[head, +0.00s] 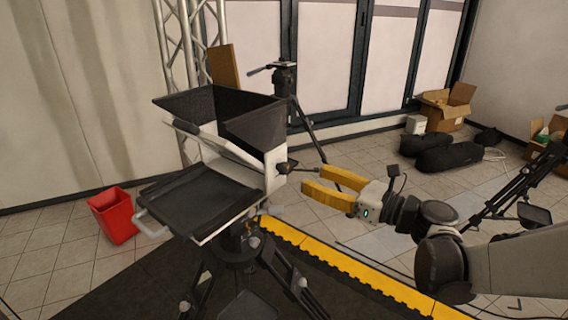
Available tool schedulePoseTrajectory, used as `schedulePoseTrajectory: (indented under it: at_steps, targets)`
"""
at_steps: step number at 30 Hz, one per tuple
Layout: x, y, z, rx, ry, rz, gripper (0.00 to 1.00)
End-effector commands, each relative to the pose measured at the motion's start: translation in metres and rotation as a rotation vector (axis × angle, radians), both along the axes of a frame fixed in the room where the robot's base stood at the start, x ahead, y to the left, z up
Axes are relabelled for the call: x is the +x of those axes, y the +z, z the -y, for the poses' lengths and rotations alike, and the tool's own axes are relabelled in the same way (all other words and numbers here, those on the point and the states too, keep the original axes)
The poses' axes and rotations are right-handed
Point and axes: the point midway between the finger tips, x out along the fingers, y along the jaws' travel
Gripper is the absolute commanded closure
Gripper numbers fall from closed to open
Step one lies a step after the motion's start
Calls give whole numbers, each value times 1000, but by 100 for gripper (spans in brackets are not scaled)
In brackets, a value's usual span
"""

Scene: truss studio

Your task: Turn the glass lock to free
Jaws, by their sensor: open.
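A teleprompter (212,195) with a dark hood (232,110) and a black tray stands on a tripod left of centre. A small dark knob with a short lever (290,167), which looks like the glass lock, sticks out from the right side of its white frame. My gripper (312,180) comes in from the right with its two yellow fingers spread and nothing between them. The fingertips point left at the knob and appear slightly right of it, apart from it. I cannot tell the exact depth gap or which setting the lock is in.
A red bin (113,214) stands on the floor at left. A second tripod (286,80) is behind the teleprompter. Black bags (447,155) and cardboard boxes (447,105) lie at the back right. A yellow-edged dark mat (340,262) lies below my arm.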

Motion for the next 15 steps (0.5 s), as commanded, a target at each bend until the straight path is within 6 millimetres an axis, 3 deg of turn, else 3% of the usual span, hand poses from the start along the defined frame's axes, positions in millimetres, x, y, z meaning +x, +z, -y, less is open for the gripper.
schedulePoseTrajectory:
  at_steps: [9, 15]
  targets:
    - [38, -2, -51, -4, 4, 2, 49]
    - [54, -1, -71, -5, 2, 2, 49]
